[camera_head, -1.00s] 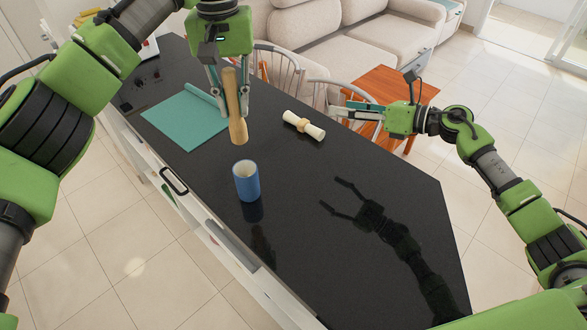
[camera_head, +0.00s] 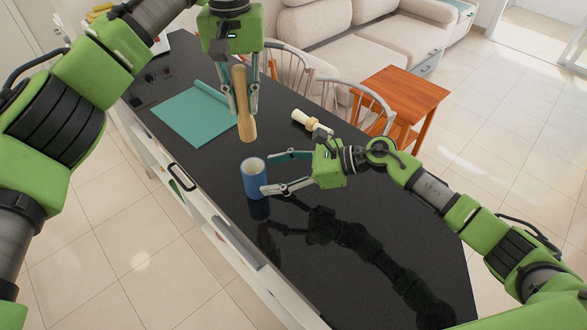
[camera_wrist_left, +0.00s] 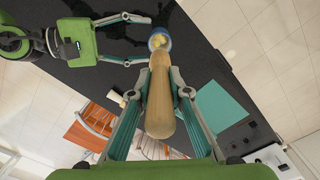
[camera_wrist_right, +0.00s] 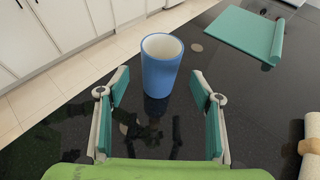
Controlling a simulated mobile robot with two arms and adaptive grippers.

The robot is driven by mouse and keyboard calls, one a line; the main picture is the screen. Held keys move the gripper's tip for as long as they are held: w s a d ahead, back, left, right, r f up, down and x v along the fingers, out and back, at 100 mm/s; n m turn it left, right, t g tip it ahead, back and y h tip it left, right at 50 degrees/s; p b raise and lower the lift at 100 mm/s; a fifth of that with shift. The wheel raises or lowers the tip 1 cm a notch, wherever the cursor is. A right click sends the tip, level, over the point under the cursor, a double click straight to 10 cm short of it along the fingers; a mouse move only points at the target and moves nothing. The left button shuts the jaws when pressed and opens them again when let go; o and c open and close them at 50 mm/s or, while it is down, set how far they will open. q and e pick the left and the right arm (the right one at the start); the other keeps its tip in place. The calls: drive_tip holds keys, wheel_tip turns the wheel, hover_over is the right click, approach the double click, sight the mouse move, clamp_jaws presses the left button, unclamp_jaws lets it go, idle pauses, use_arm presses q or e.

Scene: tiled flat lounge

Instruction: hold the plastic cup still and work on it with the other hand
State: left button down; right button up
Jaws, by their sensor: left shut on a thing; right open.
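The blue plastic cup (camera_head: 253,180) stands upright on the dark counter, with a pale inside. In the right wrist view the cup (camera_wrist_right: 161,68) stands ahead, centred between the open fingers. My right gripper (camera_head: 276,171) is open, with its fingertips close to the cup's right side; I cannot tell whether they touch it. My left gripper (camera_head: 245,100) is shut on a wooden pestle-like tool (camera_head: 243,105) and holds it above and behind the cup. In the left wrist view the tool (camera_wrist_left: 160,95) points toward the cup (camera_wrist_left: 160,40).
A teal mat (camera_head: 190,118) with a rolled edge lies on the counter (camera_head: 385,215) behind the cup. A white roll with a tan band (camera_head: 305,120) lies near the far edge, partly behind my right gripper. Chairs, an orange side table (camera_head: 410,95) and a sofa stand beyond.

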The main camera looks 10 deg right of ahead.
sight(246, 122)
drive_tip(key=shift+x, duration=2.7)
drive_tip(key=c, duration=1.3)
use_arm(q)
drive_tip(key=shift+f, duration=3.9)
